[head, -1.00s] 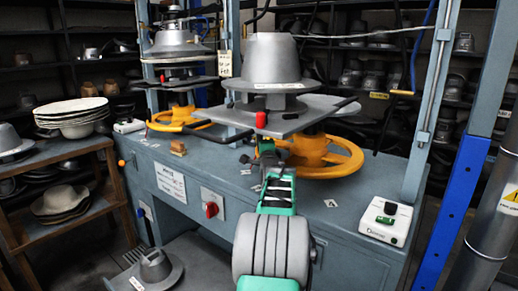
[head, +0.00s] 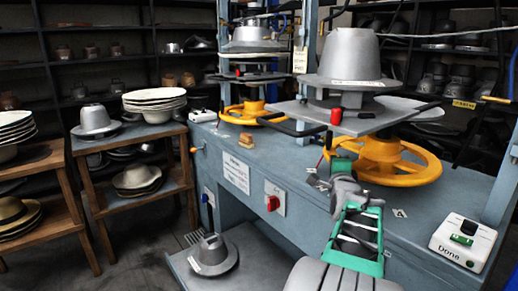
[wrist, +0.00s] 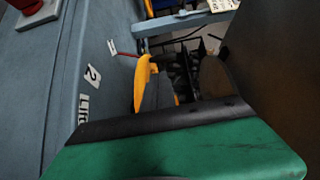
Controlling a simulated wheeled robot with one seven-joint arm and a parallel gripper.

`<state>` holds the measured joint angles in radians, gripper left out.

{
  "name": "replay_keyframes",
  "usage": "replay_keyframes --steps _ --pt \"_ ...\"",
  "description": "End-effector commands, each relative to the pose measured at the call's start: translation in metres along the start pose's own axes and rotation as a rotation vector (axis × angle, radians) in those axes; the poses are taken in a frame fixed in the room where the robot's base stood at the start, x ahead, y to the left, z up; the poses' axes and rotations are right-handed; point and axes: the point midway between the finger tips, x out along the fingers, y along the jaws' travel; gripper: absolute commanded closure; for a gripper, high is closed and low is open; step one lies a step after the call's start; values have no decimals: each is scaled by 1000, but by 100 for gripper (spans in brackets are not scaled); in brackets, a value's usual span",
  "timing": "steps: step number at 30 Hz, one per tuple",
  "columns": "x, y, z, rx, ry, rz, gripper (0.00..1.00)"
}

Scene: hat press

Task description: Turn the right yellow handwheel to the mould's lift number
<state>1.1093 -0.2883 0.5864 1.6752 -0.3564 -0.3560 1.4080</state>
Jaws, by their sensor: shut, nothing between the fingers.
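The right yellow handwheel (head: 418,172) lies flat under the right press plate (head: 290,112), above the blue-grey bench. The plate and its red-capped lever hide part of the wheel. A grey hat-shaped mould (head: 350,52) stands on the plate; the tag at its brim is too small to read. My gripper (head: 336,168) is at the wheel's left front side, below the plate; it looks shut and empty. I cannot tell whether it touches the rim. In the wrist view, a yellow curved piece (wrist: 142,82), likely wheel rim, shows beyond my green gripper body, beside bench labels reading "2" and "Lift" (wrist: 84,107).
A second yellow handwheel (head: 238,112) sits under the left press. A white box marked Done, with a green button (head: 462,240), stands at the bench's right. A red switch (head: 273,203) is on the bench front. Wooden shelves with hats (head: 140,180) stand at left.

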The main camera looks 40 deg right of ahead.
Motion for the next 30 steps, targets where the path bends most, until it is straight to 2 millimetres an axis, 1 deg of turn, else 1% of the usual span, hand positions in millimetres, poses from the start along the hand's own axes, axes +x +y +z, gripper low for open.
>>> replay_keyframes --steps 1,2,4,5,6,8,9,11,12,14,15,17,18,21,22,24,25,27,30 --pt "-2 -12 21 -37 -33 25 100" --pt "-4 -16 37 -73 -58 50 100" --pt "-16 -22 87 -192 -143 131 100" --pt "-24 -25 111 -257 -189 169 100" --pt "-39 -26 144 -352 -260 222 100" --pt "-67 -26 190 -504 -374 294 100" --pt "-90 -26 218 -608 -455 335 100" --pt "-129 -25 254 -770 -586 387 100" --pt "-159 -25 274 -881 -680 415 100" --pt "-206 -26 299 -1051 -828 444 100" --pt "-240 -27 310 -1166 -933 456 100" --pt "-290 -28 320 -1333 -1091 462 100" --pt "-320 -28 321 -1436 -1192 461 100" --pt "-380 -26 315 -1633 -1399 441 100" --pt "-392 -25 312 -1675 -1445 435 100" --pt "-410 -22 306 -1739 -1518 424 100" --pt "-414 -21 304 -1754 -1536 421 100" --pt "-418 -17 303 -1769 -1553 418 100" --pt "-417 -15 303 -1768 -1553 420 100"
